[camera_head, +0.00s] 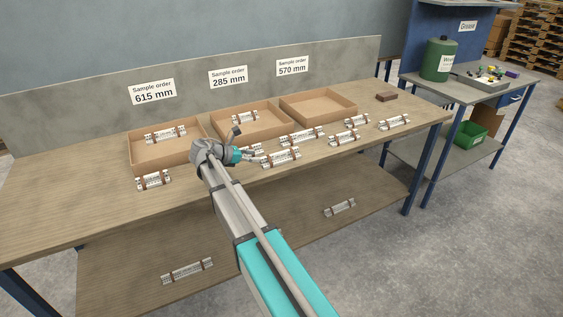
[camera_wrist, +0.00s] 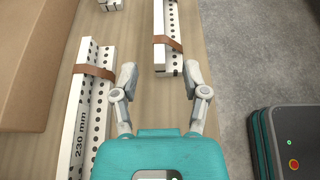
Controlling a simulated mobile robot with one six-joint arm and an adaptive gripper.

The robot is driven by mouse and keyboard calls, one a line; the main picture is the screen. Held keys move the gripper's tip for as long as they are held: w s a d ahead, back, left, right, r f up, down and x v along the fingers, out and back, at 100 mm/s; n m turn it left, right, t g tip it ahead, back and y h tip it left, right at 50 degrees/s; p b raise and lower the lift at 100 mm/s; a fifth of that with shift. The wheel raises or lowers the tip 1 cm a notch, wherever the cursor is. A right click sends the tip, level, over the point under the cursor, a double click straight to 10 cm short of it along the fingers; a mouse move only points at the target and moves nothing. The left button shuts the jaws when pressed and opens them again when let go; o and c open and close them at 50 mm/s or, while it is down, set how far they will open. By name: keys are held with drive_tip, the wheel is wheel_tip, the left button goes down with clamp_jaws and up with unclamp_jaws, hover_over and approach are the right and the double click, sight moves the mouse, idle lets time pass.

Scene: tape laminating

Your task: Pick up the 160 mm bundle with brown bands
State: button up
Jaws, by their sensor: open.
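My gripper (camera_wrist: 160,72) is open and empty, with its two fingers spread over the wooden table. It also shows in the head view (camera_head: 257,157). Ahead of the fingertips, in the wrist view, lies a white perforated bundle with a brown band (camera_wrist: 167,40); its near end points into the gap between the fingers, and its length label is not readable. Left of the left finger lies a brown-banded bundle marked 230 mm (camera_wrist: 78,128). In the head view a bundle (camera_head: 281,157) lies just right of my gripper. I cannot read any 160 mm label.
Three cardboard boxes stand along the back, the left one (camera_head: 137,157) and middle one (camera_head: 284,123) holding bundles, the right one (camera_head: 318,106) empty. Several more bundles lie on the table (camera_head: 60,215), and others on the lower shelf (camera_head: 270,240). A brown block (camera_head: 387,97) lies at the right.

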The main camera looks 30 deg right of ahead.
sight(272, 155)
drive_tip(key=shift+b+x, duration=0.35)
drive_tip(key=shift+x, duration=1.15)
drive_tip(key=shift+b+x, duration=0.9)
drive_tip(key=shift+x, duration=1.65)
drive_tip(key=shift+w+r, duration=0.1)
drive_tip(key=shift+r, duration=0.05)
clamp_jaws()
